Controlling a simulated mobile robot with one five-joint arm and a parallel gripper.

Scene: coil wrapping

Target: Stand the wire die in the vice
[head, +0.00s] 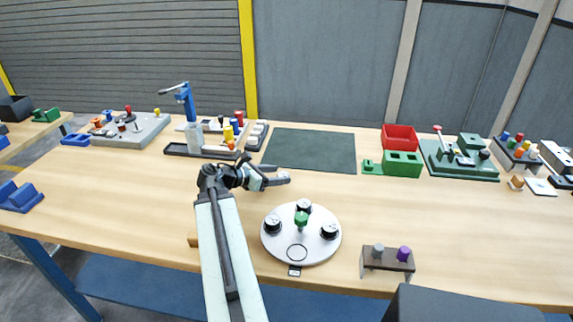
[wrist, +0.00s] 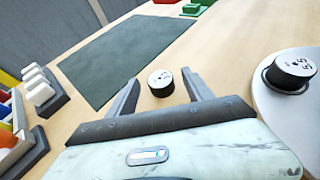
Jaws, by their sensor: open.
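A short black cylinder with a white marked top, which looks like the wire die (wrist: 160,83), stands on the wooden bench. It lies between the two fingers of my gripper (wrist: 161,77) in the wrist view, with a gap on each side. There the fingers partly hide the cylinder. A green block with dark openings (head: 402,163), with a smaller green piece (head: 371,167) at its left, stands at the back; I cannot tell surely whether it is the vice.
A round white plate (head: 277,249) carries several similar black cylinders and a green knob. A dark green mat (head: 312,150) lies clear behind my gripper. A red bin (head: 400,138) stands at the back. A small stand (head: 387,264) with two pegs is at the front right.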

